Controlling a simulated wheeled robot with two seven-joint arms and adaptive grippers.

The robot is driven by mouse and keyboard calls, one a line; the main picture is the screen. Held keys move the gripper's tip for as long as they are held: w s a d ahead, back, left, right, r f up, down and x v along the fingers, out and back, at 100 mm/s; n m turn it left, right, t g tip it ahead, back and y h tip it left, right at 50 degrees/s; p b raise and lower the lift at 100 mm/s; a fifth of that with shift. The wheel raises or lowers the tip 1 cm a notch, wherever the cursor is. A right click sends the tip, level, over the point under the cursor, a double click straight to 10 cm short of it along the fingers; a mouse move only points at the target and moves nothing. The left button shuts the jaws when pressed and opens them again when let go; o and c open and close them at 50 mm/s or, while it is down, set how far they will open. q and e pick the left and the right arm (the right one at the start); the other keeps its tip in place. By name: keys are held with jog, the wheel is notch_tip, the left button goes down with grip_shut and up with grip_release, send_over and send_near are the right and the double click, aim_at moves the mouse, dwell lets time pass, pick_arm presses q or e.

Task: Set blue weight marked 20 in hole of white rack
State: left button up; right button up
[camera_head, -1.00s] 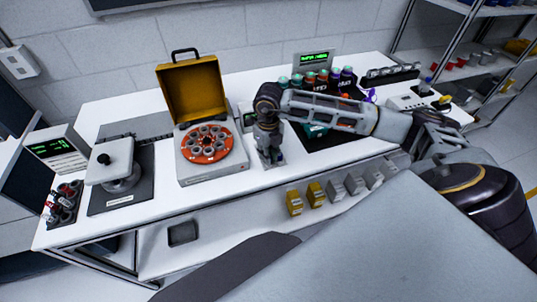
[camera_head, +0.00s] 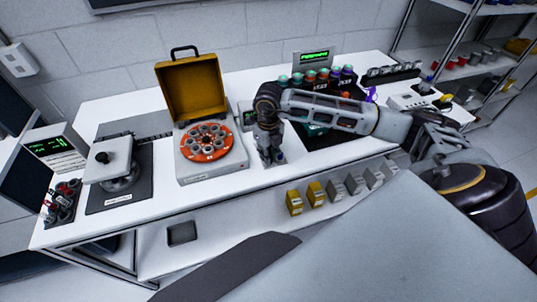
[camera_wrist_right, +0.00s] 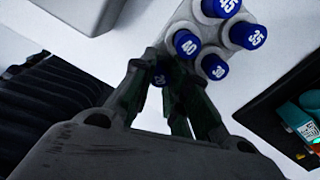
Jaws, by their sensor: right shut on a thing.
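My right gripper (camera_head: 272,158) points down at the white table beside the orange-ringed machine. In the right wrist view, its fingers (camera_wrist_right: 166,82) are shut on the blue weight marked 20 (camera_wrist_right: 158,76), whose top shows between them. The white rack (camera_wrist_right: 185,14) lies just beyond the fingertips and holds blue weights marked 40 (camera_wrist_right: 186,43), 30 (camera_wrist_right: 214,67), 35 (camera_wrist_right: 247,36) and 45 (camera_wrist_right: 221,6). The fingers cover the rack's near end, so I cannot tell whether the 20 is in a hole. My left gripper is not in view.
The machine (camera_head: 182,172) with a raised yellow lid (camera_head: 191,88) stands close left of the right gripper. A black mat (camera_head: 308,143) with coloured-cap bottles lies to its right.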

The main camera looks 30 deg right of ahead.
jog(key=o, duration=0.8)
jog(key=shift+o, duration=0.2)
jog(key=shift+r, duration=0.1)
jog(key=shift+r+p, duration=1.4)
jog(key=shift+r, duration=1.55)
jog(key=shift+f, duration=0.1)
